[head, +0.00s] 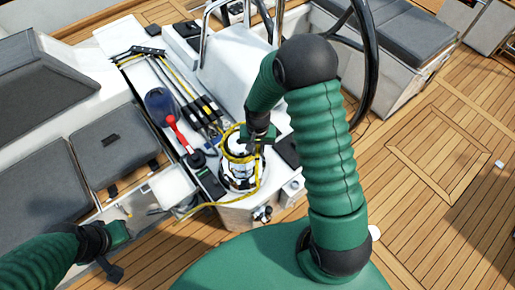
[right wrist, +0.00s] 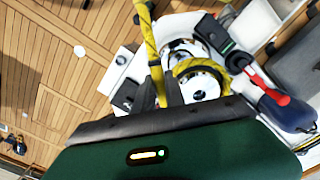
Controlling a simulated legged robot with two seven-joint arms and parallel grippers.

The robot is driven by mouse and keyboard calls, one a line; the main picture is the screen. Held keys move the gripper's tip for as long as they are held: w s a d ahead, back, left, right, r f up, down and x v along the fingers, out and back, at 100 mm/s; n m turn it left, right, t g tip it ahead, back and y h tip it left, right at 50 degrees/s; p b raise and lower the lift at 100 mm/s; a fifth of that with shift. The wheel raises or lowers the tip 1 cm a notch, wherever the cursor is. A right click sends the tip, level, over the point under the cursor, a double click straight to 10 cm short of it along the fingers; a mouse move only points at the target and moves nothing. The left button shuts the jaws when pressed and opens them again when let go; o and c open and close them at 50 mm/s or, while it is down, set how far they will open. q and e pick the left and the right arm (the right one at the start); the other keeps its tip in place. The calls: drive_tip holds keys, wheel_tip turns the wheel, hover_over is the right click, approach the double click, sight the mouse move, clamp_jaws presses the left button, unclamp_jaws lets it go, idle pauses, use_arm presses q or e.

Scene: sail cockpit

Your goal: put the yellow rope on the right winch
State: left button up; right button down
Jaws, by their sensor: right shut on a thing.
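The right winch (head: 238,177) is a white and silver drum with black parts, standing on the white cockpit ledge. It also shows in the right wrist view (right wrist: 203,88). The yellow rope (head: 258,178) curves around the upper part of the winch, and a length runs down and off to the left. In the right wrist view the rope (right wrist: 150,38) rises from my jaws, with a loop over the drum. My right gripper (head: 260,142) is shut on the rope just above the winch's right side. My left gripper (head: 114,250) is low at left, apart from the rope; its jaws are unclear.
A blue bag-like object (head: 161,105) and a red-handled tool (head: 178,130) lie left of the winch. Several rope clutches (head: 206,107) stand behind it. The black steering wheel rim (head: 369,60) rises at right. The wooden deck (head: 440,190) at right is mostly clear.

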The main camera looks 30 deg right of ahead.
drive_tip(key=shift+f+b, duration=1.05)
drive_tip(key=shift+f, duration=0.75)
wheel_tip(320, 180, down, 8)
drive_tip(key=b, duration=0.6)
drive_tip(key=shift+f, duration=0.2)
drive_tip(key=shift+a, duration=0.1)
